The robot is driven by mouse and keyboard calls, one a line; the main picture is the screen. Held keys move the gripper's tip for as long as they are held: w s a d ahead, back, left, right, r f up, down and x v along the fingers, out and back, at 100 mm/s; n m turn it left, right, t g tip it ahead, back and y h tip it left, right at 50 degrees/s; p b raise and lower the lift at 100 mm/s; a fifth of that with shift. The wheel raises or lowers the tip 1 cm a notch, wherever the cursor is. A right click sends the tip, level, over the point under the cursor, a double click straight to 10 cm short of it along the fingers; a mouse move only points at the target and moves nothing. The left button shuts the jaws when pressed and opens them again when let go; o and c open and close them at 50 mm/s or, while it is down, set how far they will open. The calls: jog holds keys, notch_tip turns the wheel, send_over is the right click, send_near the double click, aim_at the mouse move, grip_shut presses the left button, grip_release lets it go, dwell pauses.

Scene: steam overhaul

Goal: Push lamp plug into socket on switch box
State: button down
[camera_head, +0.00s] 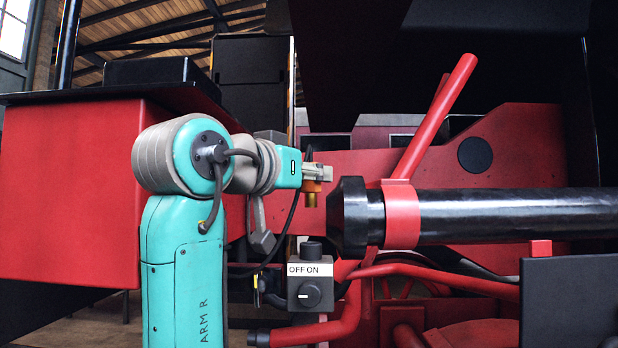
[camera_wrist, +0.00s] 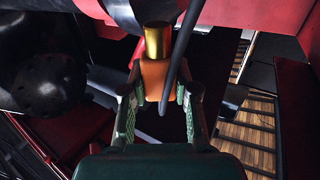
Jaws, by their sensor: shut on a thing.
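My gripper (camera_head: 318,173) is shut on the lamp plug (camera_head: 311,189), which has an orange body and a brass end pointing down. In the wrist view my gripper's fingers (camera_wrist: 159,95) stand either side of the orange plug (camera_wrist: 155,78), and a dark cable runs beside it. The grey switch box (camera_head: 311,291) has an OFF ON label and a dark knob on its front. Its dark round socket (camera_head: 311,249) is on top. The plug hangs above the socket, apart from it, with a clear gap. I cannot make out the socket in the wrist view.
A black cylinder with a flared end (camera_head: 348,217) lies just right of the plug. A red lever (camera_head: 435,115) slants up behind it. Red pipes (camera_head: 440,279) run right of the switch box. A black cable (camera_head: 286,235) hangs left of the box.

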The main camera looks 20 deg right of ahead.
aim_at(307, 201)
notch_tip(307, 201, down, 2)
jog(key=shift+d+f, duration=0.1)
jog(key=shift+f, duration=1.05)
jog(key=shift+f, duration=1.35)
dwell(2.0)
jog(key=c, duration=0.8)
grip_release()
jog(key=shift+f, duration=0.1)
